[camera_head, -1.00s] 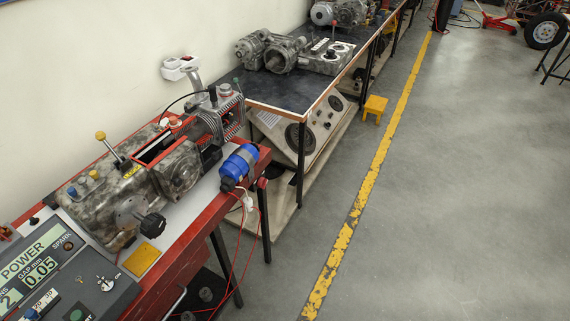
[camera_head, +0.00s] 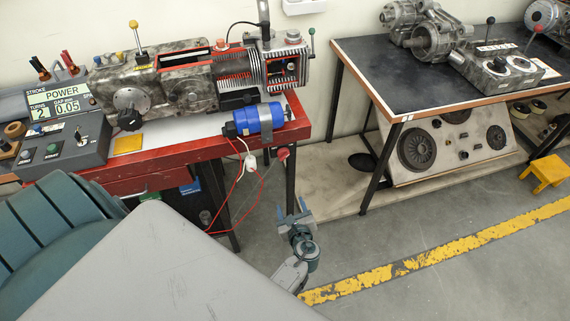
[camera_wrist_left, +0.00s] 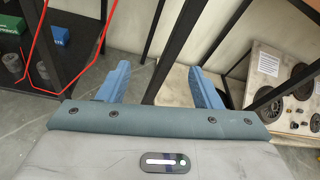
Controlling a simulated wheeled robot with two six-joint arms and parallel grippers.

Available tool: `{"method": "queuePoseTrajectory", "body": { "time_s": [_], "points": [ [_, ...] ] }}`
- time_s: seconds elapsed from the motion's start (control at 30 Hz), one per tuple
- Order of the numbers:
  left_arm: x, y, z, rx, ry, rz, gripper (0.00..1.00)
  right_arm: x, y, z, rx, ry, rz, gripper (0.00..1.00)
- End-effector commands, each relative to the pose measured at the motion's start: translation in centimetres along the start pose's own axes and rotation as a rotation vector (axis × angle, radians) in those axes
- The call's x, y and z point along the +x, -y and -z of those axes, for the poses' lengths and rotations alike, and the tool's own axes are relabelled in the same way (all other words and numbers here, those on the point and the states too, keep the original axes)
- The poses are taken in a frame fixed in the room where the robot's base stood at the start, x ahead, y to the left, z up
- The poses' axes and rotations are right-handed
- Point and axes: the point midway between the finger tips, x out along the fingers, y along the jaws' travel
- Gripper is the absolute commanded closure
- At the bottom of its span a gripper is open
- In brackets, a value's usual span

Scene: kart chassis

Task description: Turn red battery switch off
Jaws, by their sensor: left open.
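A small red round knob (camera_head: 282,154), which looks like the battery switch, sits at the front edge of the red workbench (camera_head: 175,157), just below a blue cylinder (camera_head: 259,119). Which way it is turned is too small to tell. My left gripper (camera_head: 292,208) is below the knob and slightly to its right, out in front of the bench and apart from it. In the left wrist view its two blue-grey fingers (camera_wrist_left: 162,80) stand wide apart with nothing between them. The knob does not show in that view. My right gripper is out of view.
Red wires (camera_head: 240,180) hang below the blue cylinder. A black table leg (camera_head: 291,185) stands near my left gripper. The dark-topped table (camera_head: 365,75) is to the right, with a speaker-like panel (camera_head: 450,140) below. A yellow stool (camera_head: 545,172) stands far right. The floor between is clear.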

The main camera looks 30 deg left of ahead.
Motion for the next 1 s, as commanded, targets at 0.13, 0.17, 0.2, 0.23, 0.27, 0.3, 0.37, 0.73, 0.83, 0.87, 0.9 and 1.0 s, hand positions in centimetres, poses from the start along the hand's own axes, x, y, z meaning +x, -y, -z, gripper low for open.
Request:
{"method": "queuePoseTrajectory", "body": {
  "time_s": [0.13, 0.17, 0.2, 0.23, 0.27, 0.3, 0.37, 0.73, 0.83, 0.87, 0.9, 1.0],
  "points": [
    [-0.4, 2.6, -6.0, 0.160, 0.203, -0.012, 0.41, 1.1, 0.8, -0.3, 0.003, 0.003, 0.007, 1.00],
    [-0.6, 2.9, -6.9, 0.181, 0.229, -0.017, 0.41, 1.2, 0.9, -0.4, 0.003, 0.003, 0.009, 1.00],
    [-0.7, 3.2, -7.8, 0.203, 0.256, -0.022, 0.41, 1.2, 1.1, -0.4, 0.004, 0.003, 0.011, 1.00],
    [-0.8, 3.4, -8.3, 0.216, 0.271, -0.026, 0.41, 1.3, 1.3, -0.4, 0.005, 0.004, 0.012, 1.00],
    [-0.8, 3.5, -8.7, 0.226, 0.283, -0.029, 0.41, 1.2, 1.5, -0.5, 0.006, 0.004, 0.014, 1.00],
    [-0.7, 3.6, -9.1, 0.233, 0.293, -0.032, 0.41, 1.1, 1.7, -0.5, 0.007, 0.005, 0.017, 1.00],
    [-0.3, 3.7, -9.5, 0.240, 0.300, -0.033, 0.41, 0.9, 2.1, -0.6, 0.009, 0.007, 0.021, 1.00],
    [6.0, 3.8, -11.5, 0.241, 0.299, -0.031, 0.41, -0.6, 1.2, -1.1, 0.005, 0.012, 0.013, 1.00],
    [7.5, 3.7, -11.9, 0.240, 0.297, -0.031, 0.41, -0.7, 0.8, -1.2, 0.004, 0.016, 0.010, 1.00],
    [7.9, 3.7, -11.9, 0.240, 0.297, -0.031, 0.41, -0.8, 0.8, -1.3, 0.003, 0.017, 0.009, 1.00],
    [8.3, 3.7, -12.1, 0.239, 0.297, -0.031, 0.41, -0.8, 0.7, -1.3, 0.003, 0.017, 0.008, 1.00],
    [9.0, 3.7, -12.1, 0.239, 0.295, -0.032, 0.41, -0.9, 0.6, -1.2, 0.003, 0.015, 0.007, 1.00]
  ]
}}
